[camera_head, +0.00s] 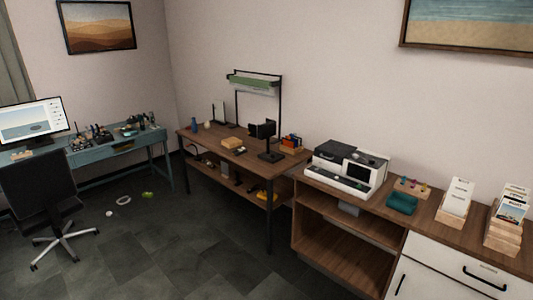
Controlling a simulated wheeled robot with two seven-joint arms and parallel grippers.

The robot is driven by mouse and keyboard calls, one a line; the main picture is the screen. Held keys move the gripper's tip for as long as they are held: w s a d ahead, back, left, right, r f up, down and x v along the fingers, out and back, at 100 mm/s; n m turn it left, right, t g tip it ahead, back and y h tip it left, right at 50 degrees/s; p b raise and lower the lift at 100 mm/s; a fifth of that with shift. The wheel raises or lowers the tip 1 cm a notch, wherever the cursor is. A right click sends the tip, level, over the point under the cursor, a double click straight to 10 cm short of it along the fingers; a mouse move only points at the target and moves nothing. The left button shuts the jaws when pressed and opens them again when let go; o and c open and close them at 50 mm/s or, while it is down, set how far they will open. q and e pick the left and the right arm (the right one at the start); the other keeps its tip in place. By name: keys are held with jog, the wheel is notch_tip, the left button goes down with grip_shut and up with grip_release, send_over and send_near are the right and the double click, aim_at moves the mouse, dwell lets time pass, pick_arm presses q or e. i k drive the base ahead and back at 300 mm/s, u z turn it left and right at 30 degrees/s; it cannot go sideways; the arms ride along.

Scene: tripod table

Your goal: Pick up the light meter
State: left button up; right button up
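I cannot pick out the light meter for certain; the small items are too small to tell apart at this distance. A wooden table (217,157) with a lower shelf stands in the middle against the wall. It holds a dark device on a stand (270,150), a tan block-like item (232,143), a blue bottle (194,125) and other small things. Several dark and pale items lie on its lower shelf (262,205). Neither of my grippers is in view.
A teal desk (92,155) with a monitor (30,120) and many small items stands at the left, behind a black chair (45,185). A wooden cabinet (345,245) with a white-and-black machine (347,170) fills the right. The dark floor (170,235) is mostly clear, with small items near the desk.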

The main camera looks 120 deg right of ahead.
aim_at(242, 150)
jog(key=z, duration=3.65)
jog(key=i, duration=3.75)
jog(key=z, duration=0.05)
